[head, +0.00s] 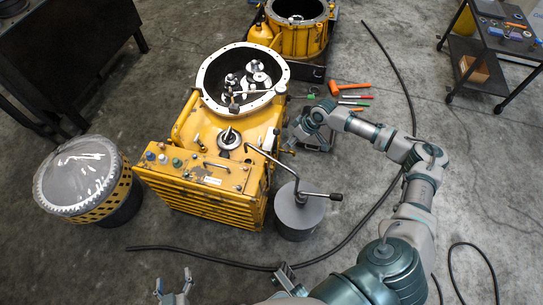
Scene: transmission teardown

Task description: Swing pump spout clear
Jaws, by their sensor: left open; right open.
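The pump (297,216) is a grey cylinder standing on the floor right of the yellow transmission casing (205,190). Its dark bent spout (272,159) rises from the top and reaches left, its end over the casing's near right side. A handle (320,195) sticks out to the right at the pump's top. My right gripper (299,134) is open beside the casing's right side, beyond the spout and apart from it; its fingertips are hard to make out. My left gripper (174,288) is open and empty at the bottom edge, well below the casing.
A drum with a clear-wrapped top (82,175) stands at the left. Hand tools (350,92) lie on the floor beyond my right gripper. A black hose (350,240) curves around the pump. A second yellow housing (297,35) stands behind; a cart (490,50) is far right.

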